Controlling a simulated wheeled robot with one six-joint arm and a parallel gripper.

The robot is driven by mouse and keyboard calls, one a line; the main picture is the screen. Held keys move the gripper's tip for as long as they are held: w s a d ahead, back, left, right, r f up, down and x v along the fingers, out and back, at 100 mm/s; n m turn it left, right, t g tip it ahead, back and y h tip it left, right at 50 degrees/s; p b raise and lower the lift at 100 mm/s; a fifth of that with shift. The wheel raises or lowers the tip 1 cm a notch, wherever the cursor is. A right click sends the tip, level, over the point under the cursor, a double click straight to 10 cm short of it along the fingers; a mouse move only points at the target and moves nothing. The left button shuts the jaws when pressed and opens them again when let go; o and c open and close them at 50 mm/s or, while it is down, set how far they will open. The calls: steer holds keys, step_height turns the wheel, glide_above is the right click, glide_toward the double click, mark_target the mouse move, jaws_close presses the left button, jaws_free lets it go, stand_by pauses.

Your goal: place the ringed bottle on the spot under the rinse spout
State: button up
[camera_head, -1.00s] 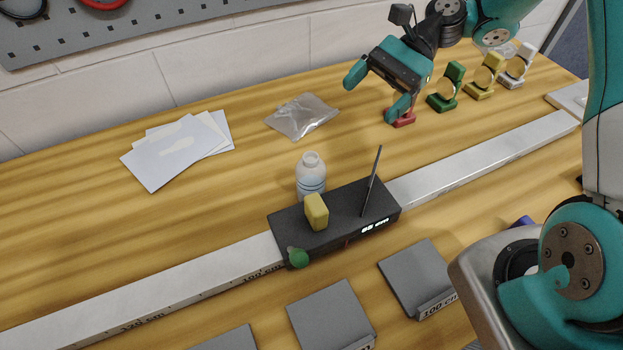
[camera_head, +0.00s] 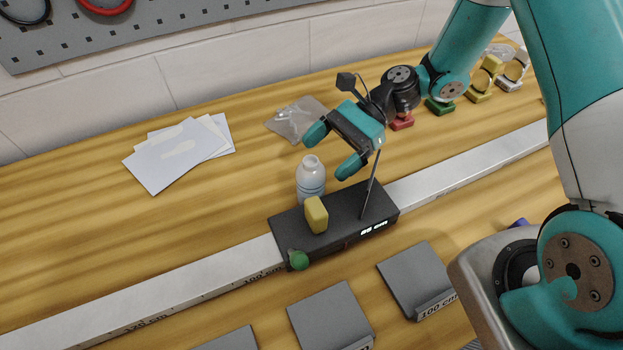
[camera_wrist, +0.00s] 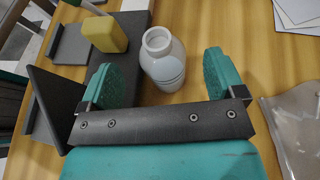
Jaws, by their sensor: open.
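The bottle (camera_head: 311,178) is white with thin blue rings and an open round neck. It stands upright just behind the black carriage on the rail, which hides its lower part in the head view. My gripper (camera_head: 333,150) is open and empty, above and to the right of the bottle. In the wrist view the bottle (camera_wrist: 163,62) shows ahead, between the two teal fingers, and I cannot tell that either finger touches it. I make out no rinse spout or spot under one in these views.
The black carriage (camera_head: 345,222) bears a yellow block (camera_head: 316,214) and an upright dark plate (camera_head: 371,186), close to my gripper. A long pale rail (camera_head: 200,289) crosses the table. A clear bag (camera_head: 292,122) and white papers (camera_head: 165,158) lie behind. Grey plates (camera_head: 330,315) lie in front.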

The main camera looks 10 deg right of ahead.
mark_target(298, 184)
steer(key=x, duration=0.2)
steer(key=f+p+x, duration=0.1)
steer(key=x, duration=0.2)
steer(key=shift+w+d, duration=0.1)
steer(key=shift+d, duration=0.15)
steer(key=c, duration=1.2)
steer(key=shift+o, duration=0.2)
